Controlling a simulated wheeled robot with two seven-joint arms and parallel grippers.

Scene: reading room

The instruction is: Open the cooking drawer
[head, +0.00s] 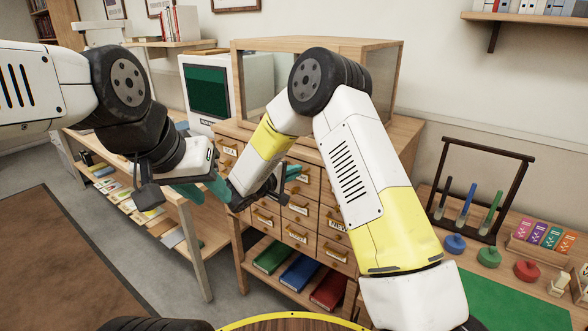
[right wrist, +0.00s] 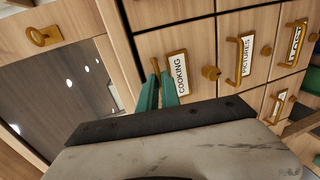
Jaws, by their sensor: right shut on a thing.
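The cooking drawer (right wrist: 148,48) is in the wooden cabinet, with a white COOKING label (right wrist: 180,75) and a brass handle (right wrist: 156,68) beside it in the right wrist view. Its front looks flush with the cabinet. My right gripper (right wrist: 158,92) has its teal fingers shut on that handle. In the head view my right gripper (head: 291,172) is at the cabinet front, and its own hand and forearm hide part of the drawers. My left gripper (head: 203,190) hangs left of the cabinet, its teal fingers partly overlapped, so its opening is unclear.
Closed neighbouring drawers include the PICTURES drawer (right wrist: 225,35). Coloured books (head: 298,272) lie on the shelf below. A side table (head: 186,214) stands left.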

